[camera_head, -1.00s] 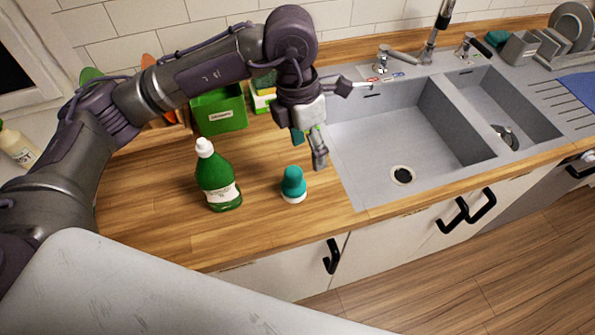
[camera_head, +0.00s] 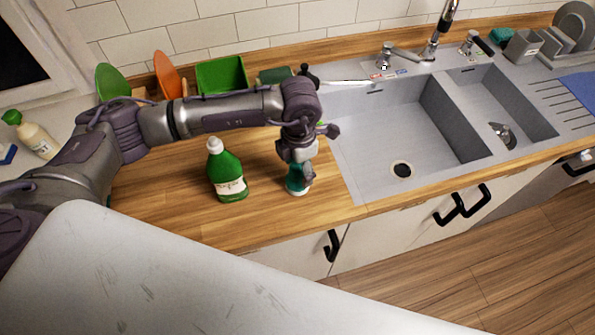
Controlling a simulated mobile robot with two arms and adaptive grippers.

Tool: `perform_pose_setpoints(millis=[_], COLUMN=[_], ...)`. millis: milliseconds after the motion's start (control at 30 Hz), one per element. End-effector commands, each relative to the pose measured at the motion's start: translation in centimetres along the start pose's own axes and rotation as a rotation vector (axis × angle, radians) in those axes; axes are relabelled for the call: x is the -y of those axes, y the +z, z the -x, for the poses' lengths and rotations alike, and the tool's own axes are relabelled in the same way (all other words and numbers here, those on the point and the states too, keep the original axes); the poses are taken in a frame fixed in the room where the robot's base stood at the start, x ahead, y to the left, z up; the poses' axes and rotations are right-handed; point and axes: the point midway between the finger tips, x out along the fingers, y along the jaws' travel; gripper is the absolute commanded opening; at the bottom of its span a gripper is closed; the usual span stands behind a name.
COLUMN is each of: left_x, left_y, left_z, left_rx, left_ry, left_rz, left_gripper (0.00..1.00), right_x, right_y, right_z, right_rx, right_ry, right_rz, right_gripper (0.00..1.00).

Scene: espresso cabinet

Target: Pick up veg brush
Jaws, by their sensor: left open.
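The veg brush (camera_head: 296,189), a small teal piece with a white bottom edge, stands on the wooden counter left of the sink. My left gripper (camera_head: 298,172) is open and points down right over it, with its fingers at the brush's upper part. The gripper hides the top of the brush, and I cannot tell whether the fingers touch it. My right gripper is not in view.
A green bottle (camera_head: 227,172) with a white cap stands just left of the brush. The grey sink (camera_head: 365,150) lies to the right. A green box (camera_head: 221,75) and green and orange boards (camera_head: 167,75) stand behind my arm. The front counter is clear.

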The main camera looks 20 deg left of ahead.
Motion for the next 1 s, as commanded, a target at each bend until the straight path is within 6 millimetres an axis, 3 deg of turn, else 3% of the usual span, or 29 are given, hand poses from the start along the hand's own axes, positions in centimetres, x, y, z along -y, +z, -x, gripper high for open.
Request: perform_pose_setpoints(millis=[133,367,767,1000], left_x=[0.0,0.0,-0.1,-0.1], left_y=[0.0,0.0,0.0,0.1], left_z=[-1.4,-1.6,-1.6,-1.6], left_rx=[0.000,0.002,0.002,0.003], left_ry=[0.000,0.000,0.000,0.000], left_rz=[0.002,0.001,0.001,0.001], left_gripper=[0.69,0.69,0.06,0.03], right_x=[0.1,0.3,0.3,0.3], right_y=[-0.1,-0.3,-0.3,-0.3], right_z=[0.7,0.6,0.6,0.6], right_rx=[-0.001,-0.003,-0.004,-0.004], right_ry=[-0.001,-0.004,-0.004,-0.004], right_rz=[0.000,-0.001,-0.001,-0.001], right_gripper=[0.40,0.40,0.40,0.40])
